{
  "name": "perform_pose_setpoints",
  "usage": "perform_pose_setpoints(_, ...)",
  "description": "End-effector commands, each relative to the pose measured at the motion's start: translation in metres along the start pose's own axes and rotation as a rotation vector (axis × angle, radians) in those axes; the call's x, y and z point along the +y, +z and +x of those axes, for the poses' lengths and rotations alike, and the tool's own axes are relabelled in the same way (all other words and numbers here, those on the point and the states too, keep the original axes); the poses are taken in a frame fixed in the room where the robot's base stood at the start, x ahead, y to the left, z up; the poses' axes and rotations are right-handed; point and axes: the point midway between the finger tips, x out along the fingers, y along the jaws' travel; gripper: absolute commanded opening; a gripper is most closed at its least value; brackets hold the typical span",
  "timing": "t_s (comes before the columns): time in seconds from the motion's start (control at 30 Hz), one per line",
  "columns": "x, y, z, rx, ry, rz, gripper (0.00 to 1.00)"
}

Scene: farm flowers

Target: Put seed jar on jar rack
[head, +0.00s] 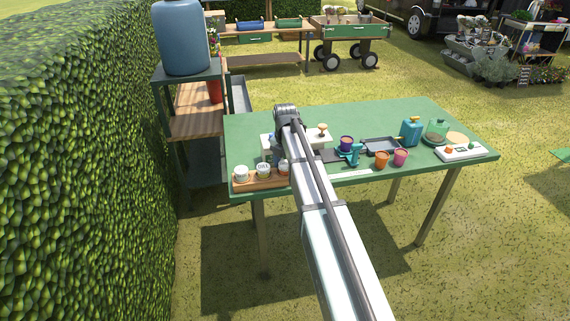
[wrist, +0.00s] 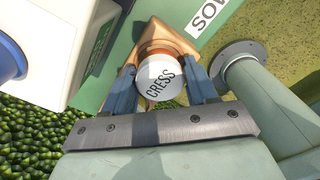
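The seed jar (wrist: 161,82) has a white lid marked CRESS and an orange-brown band. In the wrist view it sits between the two blue-grey fingers of my gripper (wrist: 160,74), which press close on both sides. The wooden jar rack (wrist: 178,42) shows behind the jar; I cannot tell whether they touch. In the head view the jar rack (head: 262,183) lies at the table's front left corner, with white-lidded jars in a row along it. My arm covers most of my gripper there.
A white box (wrist: 48,48) stands beside the rack. A white label strip (head: 350,173) lies to its right. Cups, including an orange cup (head: 382,160), and a blue can (head: 411,131) stand further right on the green table (head: 360,112). A hedge (head: 85,150) rises at the left.

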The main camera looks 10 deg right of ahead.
Motion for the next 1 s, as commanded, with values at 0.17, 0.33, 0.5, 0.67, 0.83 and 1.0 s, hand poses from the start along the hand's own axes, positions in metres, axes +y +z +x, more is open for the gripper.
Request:
perform_pose_setpoints(0.17,0.000,0.000,0.000,0.000,0.000,0.000,0.75)
perform_pose_setpoints(0.33,0.000,0.000,0.000,0.000,0.000,0.000,0.77)
perform_pose_setpoints(0.5,0.000,0.000,-0.003,-0.001,0.000,0.000,0.77)
perform_pose_setpoints(0.67,0.001,0.001,-0.019,-0.001,0.001,0.000,0.77)
perform_pose_setpoints(0.83,0.001,0.001,-0.047,-0.002,0.001,0.000,0.77)
perform_pose_setpoints(1.0,0.001,0.001,-0.077,-0.002,0.002,0.000,0.77)
